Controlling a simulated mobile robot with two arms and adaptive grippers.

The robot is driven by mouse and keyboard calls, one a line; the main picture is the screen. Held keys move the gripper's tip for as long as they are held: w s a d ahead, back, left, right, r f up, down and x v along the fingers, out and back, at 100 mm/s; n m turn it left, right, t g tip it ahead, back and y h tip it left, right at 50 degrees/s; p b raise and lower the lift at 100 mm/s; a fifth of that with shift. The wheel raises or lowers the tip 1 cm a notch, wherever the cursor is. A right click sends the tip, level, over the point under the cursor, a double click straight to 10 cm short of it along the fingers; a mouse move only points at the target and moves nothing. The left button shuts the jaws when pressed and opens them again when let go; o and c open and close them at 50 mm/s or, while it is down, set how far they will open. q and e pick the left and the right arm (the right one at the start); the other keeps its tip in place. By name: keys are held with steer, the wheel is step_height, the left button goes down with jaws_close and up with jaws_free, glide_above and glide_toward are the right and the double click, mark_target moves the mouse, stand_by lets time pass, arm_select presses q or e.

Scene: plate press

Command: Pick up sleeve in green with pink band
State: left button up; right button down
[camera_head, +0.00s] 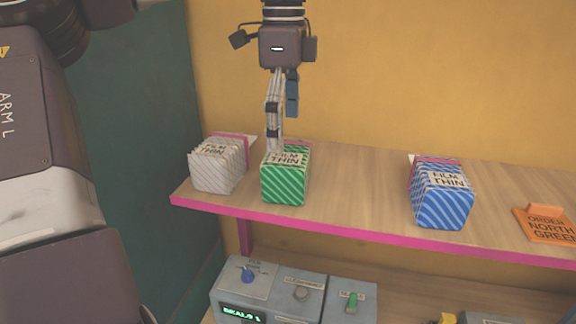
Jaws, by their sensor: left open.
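The green sleeve pack (285,182), with diagonal white stripes and a label reading "FILM THIN", stands upright on the wooden shelf (360,195). A little pink shows at its top back edge, partly hidden by the gripper. My left gripper (277,142) hangs from above, directly over this pack, fingers pointing down. It is open, and its near finger reaches the top of the green pack. Whether it touches the sleeves, I cannot tell. My right gripper is not in view.
A pale striped pack (217,168) stands close left of the green one. A blue striped pack (441,197) stands farther right, with clear shelf between. An orange card (546,226) reads "ORDER NORTH GREEN". Grey control boxes (268,292) sit below the pink shelf edge.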

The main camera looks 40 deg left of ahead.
mark_target(288, 152)
arm_select(q)
steer(key=shift+w+f+p, duration=0.1)
steer(key=shift+f+p, duration=0.2)
steer(key=shift+f, duration=0.1)
steer(key=f+p, duration=0.1)
steer(key=w+f+p, duration=0.1)
steer(key=f, duration=0.1)
steer(key=shift+f, duration=0.25)
steer(key=shift+s+f, duration=0.1)
steer(key=shift+f, duration=0.45)
steer(key=shift+s, duration=0.15)
steer(key=c, duration=1)
steer(key=shift+c, duration=0.2)
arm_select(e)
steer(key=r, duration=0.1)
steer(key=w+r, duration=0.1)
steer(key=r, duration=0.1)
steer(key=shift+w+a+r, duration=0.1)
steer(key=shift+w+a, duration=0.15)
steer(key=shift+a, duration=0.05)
arm_select(q)
steer(key=shift+r, duration=0.1)
steer(key=shift+c, duration=0.2)
